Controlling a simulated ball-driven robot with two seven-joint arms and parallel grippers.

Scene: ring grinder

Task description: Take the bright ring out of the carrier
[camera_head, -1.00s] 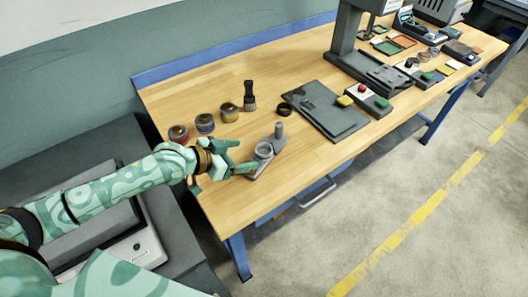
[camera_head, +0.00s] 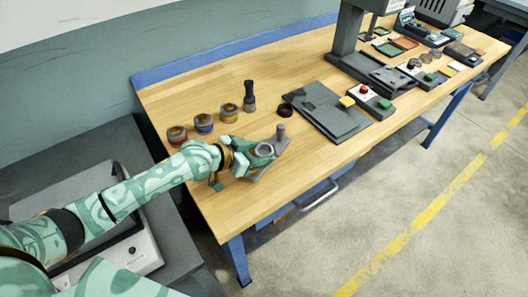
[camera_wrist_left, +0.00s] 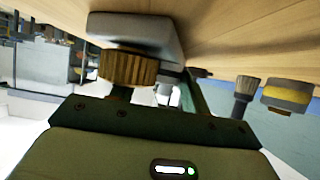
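The carrier (camera_head: 256,175) is a small grey plate with an upright post (camera_head: 281,132) near the front edge of the bench. A light grey ring (camera_head: 265,149) sits on it in the head view. My left gripper (camera_head: 263,151) is open at the ring, its green fingers close beside it. I cannot tell whether they touch it. In the left wrist view, a grey slab (camera_wrist_left: 140,30) with a ridged brass-coloured round part (camera_wrist_left: 128,68) stands in front of the fingers and partly hides one. My right gripper is not in view.
Bare wood lies around the carrier.

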